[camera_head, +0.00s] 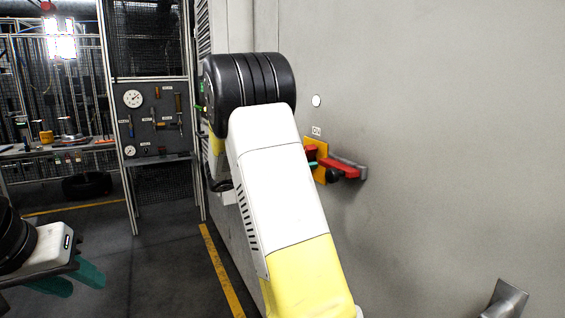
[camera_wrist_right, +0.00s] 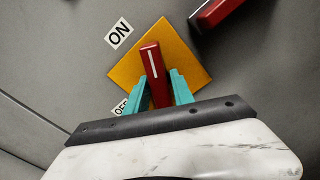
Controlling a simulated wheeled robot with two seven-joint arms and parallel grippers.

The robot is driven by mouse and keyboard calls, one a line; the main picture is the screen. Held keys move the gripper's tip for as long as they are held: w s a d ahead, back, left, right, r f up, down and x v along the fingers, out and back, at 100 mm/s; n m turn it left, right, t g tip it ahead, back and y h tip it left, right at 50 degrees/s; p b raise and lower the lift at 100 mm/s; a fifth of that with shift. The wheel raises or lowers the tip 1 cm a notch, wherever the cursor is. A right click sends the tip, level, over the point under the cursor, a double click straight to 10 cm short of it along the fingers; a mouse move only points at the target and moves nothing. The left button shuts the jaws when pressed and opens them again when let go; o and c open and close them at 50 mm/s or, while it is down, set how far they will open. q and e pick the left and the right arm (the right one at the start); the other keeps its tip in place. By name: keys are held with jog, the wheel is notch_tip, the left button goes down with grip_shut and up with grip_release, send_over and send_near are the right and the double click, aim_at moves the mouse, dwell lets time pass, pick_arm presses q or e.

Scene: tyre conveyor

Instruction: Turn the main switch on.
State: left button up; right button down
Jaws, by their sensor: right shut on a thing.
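The main switch is a red knob (camera_wrist_right: 153,62) with a white line, on a yellow-orange plate (camera_wrist_right: 190,62). My right gripper (camera_wrist_right: 162,84) has its teal fingers on both sides of the knob and is shut on it. The white line points up and slightly left in the wrist view. An ON label (camera_wrist_right: 118,33) is at the plate's upper left, and a partly hidden OFF label (camera_wrist_right: 121,105) is at its lower left. In the head view my right arm covers part of the plate (camera_head: 321,174). My left gripper (camera_head: 72,277) is open and empty at lower left.
A red handle (camera_head: 338,167) on a grey bracket (camera_head: 352,168) sticks out close to the switch. The grey cabinet wall (camera_head: 440,130) fills the right side. A tool board (camera_head: 155,118) and a workbench (camera_head: 60,146) stand at the back left. The floor between is clear.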

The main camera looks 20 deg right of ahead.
jog(key=n, duration=0.5)
jog(key=shift+n, duration=0.3)
dwell(0.5)
jog(key=c, duration=1.3)
grip_release()
jog(key=a, duration=0.7)
jog(key=shift+s+a, duration=0.3)
jog(key=shift+a, duration=0.1)
